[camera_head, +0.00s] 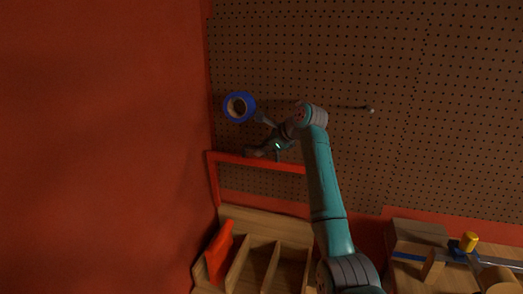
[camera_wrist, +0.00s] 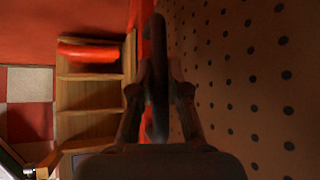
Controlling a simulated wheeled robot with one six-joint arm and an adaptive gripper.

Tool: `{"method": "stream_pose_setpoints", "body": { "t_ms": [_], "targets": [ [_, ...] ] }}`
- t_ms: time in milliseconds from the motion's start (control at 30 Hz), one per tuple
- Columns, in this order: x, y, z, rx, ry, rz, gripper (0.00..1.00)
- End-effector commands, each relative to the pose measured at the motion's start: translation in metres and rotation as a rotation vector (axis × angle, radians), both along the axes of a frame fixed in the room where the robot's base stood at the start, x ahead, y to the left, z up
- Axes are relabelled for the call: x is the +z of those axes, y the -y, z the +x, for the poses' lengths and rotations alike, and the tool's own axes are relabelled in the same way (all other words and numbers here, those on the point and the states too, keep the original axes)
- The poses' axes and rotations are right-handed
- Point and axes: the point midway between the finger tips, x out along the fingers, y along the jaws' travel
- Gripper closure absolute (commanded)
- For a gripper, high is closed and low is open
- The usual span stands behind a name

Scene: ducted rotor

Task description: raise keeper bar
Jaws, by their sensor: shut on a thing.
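My gripper (camera_head: 277,154) is in front of the pegboard, just above a red rail, and is partly hidden by my own wrist in the head view. In the wrist view my gripper (camera_wrist: 157,75) is shut on a dark, long piece that I take to be the keeper bar (camera_wrist: 159,110). The bar runs up and down between the fingers there. In the head view a dark rounded end of what seems to be the keeper bar (camera_head: 252,152) sticks out to the left, close to the red rail. I cannot tell whether they touch.
A blue ring (camera_head: 239,107) is at the pegboard (camera_head: 440,60), up and left of my gripper. A thin rod (camera_head: 345,107) lies to the right. Below the red rail (camera_head: 240,159) stands a wooden divided rack (camera_head: 265,218) with a red piece (camera_head: 219,250).

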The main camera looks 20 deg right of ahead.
Motion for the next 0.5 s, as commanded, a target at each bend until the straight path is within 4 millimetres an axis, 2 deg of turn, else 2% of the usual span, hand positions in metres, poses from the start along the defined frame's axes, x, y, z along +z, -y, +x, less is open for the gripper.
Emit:
{"method": "stream_pose_setpoints", "body": {
  "t_ms": [167, 200, 267, 300, 500],
  "targets": [
    [0.0016, -0.0011, 0.0003, 0.001, 0.004, 0.001, 1.00],
    [0.0017, -0.0011, 0.0002, 0.001, 0.004, 0.001, 0.77],
    [0.0016, -0.0010, 0.0002, 0.001, 0.004, 0.001, 0.62],
    [0.0014, -0.0009, 0.0002, 0.001, 0.002, 0.001, 0.59],
    [0.0005, -0.0005, 0.0001, 0.000, 0.002, 0.000, 0.59]
  ]
}}
